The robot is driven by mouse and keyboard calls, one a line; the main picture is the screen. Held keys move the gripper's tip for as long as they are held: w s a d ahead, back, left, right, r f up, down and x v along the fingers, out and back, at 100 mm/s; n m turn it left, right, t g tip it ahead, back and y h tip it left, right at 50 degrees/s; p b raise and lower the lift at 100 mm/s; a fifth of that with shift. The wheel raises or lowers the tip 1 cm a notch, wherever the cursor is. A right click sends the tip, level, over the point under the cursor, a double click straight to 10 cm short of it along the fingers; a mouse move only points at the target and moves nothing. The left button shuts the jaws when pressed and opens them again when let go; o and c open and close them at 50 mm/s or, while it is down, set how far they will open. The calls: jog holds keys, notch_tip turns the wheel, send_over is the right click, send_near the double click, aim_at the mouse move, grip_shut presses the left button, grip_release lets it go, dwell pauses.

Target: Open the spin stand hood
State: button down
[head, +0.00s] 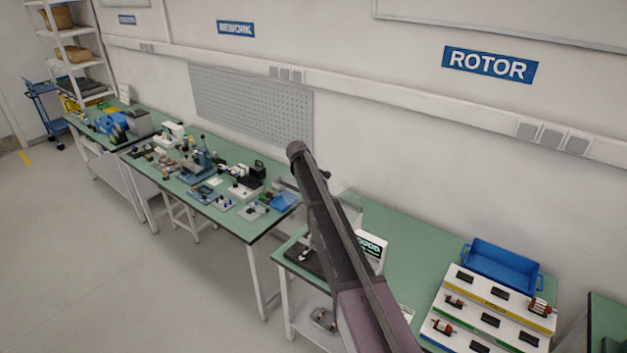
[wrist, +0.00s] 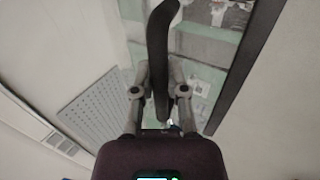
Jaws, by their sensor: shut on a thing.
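In the wrist view my gripper (wrist: 160,72) has its two fingers closed on either side of a dark curved bar, which looks like the hood handle (wrist: 160,38). The bar runs lengthwise between the fingers and sticks out past their tips. The spin stand hood seems to be the clear panel with a dark edge (wrist: 243,70) beside the grip; how far it is tilted I cannot tell. In the head view my arm crosses in front of the spin stand area, and a bit of clear panel (head: 351,213) shows beside it. The gripper is hidden there.
On the right-hand bench a white display box (head: 371,251), a blue tray (head: 500,268) and a stepped white rack (head: 484,315) with small rotors stand near my arm. A cluttered bench (head: 262,222) lies to the left. The wall with a pegboard (head: 250,103) is behind.

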dwell(0.3)
jog(key=c, duration=0.6)
grip_release()
jog(key=shift+c, duration=0.2)
